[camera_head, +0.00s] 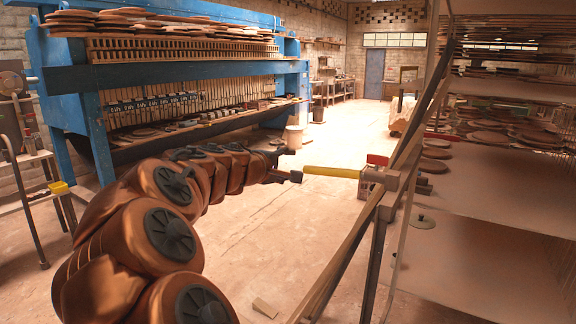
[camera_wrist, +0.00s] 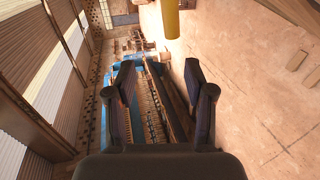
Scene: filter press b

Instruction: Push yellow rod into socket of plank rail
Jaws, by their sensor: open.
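The yellow rod (camera_head: 331,172) lies almost level in the head view, its right end at the block-like socket (camera_head: 372,176) on the plank rail (camera_head: 345,250). How deep the rod sits in the socket is hidden. My gripper (camera_head: 288,163) is at the rod's left end, with a dark finger close to it; I cannot tell whether they touch. In the wrist view the rod (camera_wrist: 170,18) shows at the top middle, beyond the fingertips and not between them. My gripper (camera_wrist: 160,85) is open and empty there.
A blue press frame (camera_head: 75,85) with stacked discs stands at the left. A shelf rack (camera_head: 480,250) with several round discs fills the right, beside the slanting rail. A wedge-shaped piece (camera_head: 265,307) lies on the floor. The middle floor is mostly clear.

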